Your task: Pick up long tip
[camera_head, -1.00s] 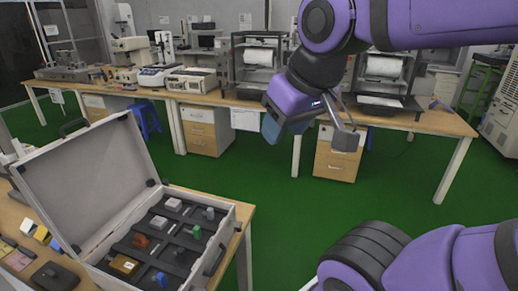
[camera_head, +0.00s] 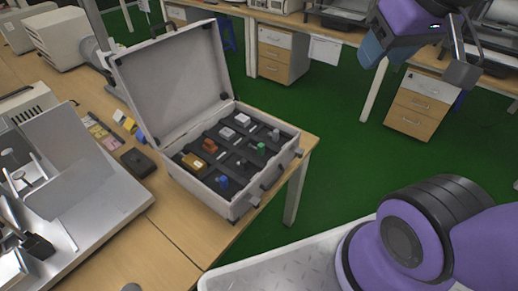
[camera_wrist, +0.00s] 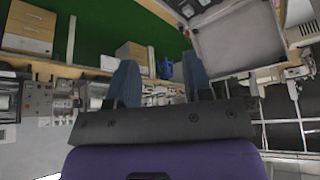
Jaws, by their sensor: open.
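An open grey case (camera_head: 228,208) stands on a wooden table, its lid raised at the back. Its dark insert holds several small pieces: an orange-yellow block (camera_head: 193,161), a brown-red one (camera_head: 210,146), a green one (camera_head: 261,148), a blue one (camera_head: 223,182) and grey ones (camera_head: 242,119). I cannot tell which of these, if any, is the long tip. My gripper (camera_head: 372,58) is at the upper right, well away from the case. In the wrist view my gripper (camera_wrist: 161,75) has its two blue fingers apart with nothing held between them.
Left of the case lie a dark flat box (camera_head: 138,162) and small yellow and blue pieces (camera_head: 126,122). A metal-plated device (camera_head: 90,195) fills the table's left side. Benches with drawer units (camera_head: 412,103) stand behind. Green floor lies clear between table and benches.

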